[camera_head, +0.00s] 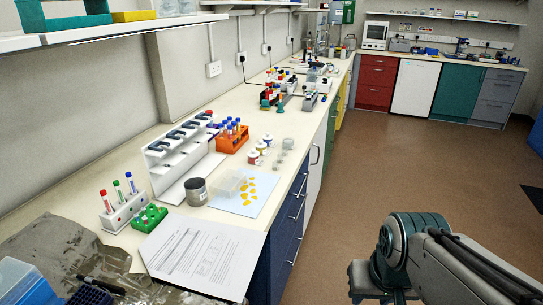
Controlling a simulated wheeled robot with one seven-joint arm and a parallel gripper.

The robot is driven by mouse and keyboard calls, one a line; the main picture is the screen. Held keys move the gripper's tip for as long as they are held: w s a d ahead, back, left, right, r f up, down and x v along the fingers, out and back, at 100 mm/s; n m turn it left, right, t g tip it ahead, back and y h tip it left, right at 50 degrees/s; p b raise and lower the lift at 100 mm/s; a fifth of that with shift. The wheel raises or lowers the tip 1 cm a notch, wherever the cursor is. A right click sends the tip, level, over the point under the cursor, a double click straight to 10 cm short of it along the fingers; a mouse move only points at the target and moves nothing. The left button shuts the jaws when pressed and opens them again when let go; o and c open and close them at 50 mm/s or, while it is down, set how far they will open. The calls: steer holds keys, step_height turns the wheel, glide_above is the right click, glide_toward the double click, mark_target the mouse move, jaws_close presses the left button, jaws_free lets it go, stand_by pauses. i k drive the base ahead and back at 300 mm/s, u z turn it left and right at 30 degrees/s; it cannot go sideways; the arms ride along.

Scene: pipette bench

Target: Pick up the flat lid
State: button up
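I cannot clearly pick out the flat lid. A clear, shallow plastic piece (228,183) lies at the left of a pale blue sheet (257,207) on the bench; I cannot tell whether it is the lid or a box. Several yellow pieces (248,190) lie on the sheet to its right. My arm is at the lower right, over the floor and well apart from the bench. The end of it that shows (378,285) is partly cut off by the bottom edge, and its fingers cannot be made out.
A grey can (196,191), a white pipette stand (180,150), an orange tube rack (233,138) and small jars (254,158) stand around the sheet. Printed papers (200,255) and a green rack (149,217) are nearer. The brown floor (400,180) right of the bench is clear.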

mark_target(229, 182)
steer(key=u, duration=0.3)
steer(key=i, duration=1.35)
steer(key=u, duration=0.7)
